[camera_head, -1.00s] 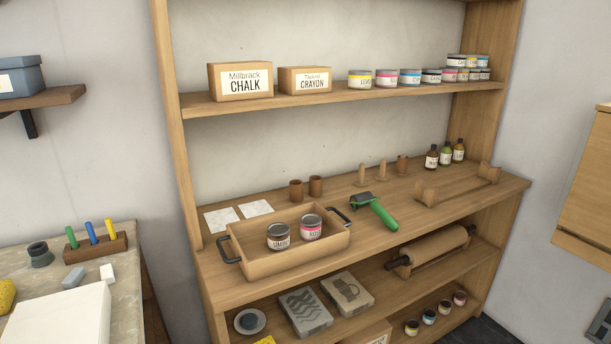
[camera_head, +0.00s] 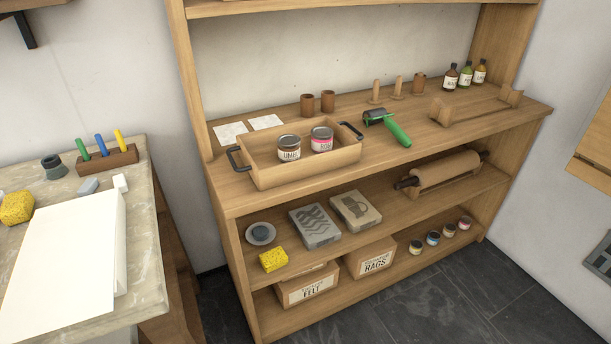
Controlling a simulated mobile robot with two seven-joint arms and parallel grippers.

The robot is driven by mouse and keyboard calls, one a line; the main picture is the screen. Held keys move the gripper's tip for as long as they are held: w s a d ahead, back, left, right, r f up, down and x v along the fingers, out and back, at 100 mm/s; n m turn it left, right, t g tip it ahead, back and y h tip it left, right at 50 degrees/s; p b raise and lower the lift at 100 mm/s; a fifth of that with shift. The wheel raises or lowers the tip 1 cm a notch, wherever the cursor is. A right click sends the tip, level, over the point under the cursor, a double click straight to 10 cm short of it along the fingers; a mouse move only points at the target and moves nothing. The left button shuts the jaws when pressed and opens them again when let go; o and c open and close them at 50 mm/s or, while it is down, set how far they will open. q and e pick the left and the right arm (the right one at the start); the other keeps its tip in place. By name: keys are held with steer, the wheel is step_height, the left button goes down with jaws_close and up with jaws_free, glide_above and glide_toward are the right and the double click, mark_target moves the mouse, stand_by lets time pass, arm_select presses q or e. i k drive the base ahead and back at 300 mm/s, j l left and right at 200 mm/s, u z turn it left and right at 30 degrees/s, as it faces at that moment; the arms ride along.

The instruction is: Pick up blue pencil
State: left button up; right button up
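The blue pencil (camera_head: 101,145) is a thick blue stick standing in a brown wooden holder block (camera_head: 108,160) on the stone-topped table at the left. It leans slightly and its lower end is hidden in the block. A green stick (camera_head: 82,149) stands to its left and a yellow stick (camera_head: 120,140) to its right in the same block. Neither of my grippers shows in the head view.
The table (camera_head: 145,250) also holds a white slab (camera_head: 60,265), a yellow sponge (camera_head: 16,208), a dark small pot (camera_head: 54,167) and small blocks. To the right, a wooden shelf unit (camera_head: 235,205) carries a handled tray (camera_head: 265,178) with two jars. Dark floor (camera_head: 400,300) is clear in front.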

mark_target(98, 136)
steer(key=i+l, duration=0.7)
steer(key=l, duration=0.2)
steer(key=i+l+u, duration=0.15)
steer(key=u, duration=0.3)
steer(key=l+u, duration=0.3)
steer(key=u, duration=0.2)
steer(key=i+j+u, duration=0.1)
steer(key=u, duration=0.25)
steer(key=i+u, duration=0.45)
steer(key=u, duration=0.2)
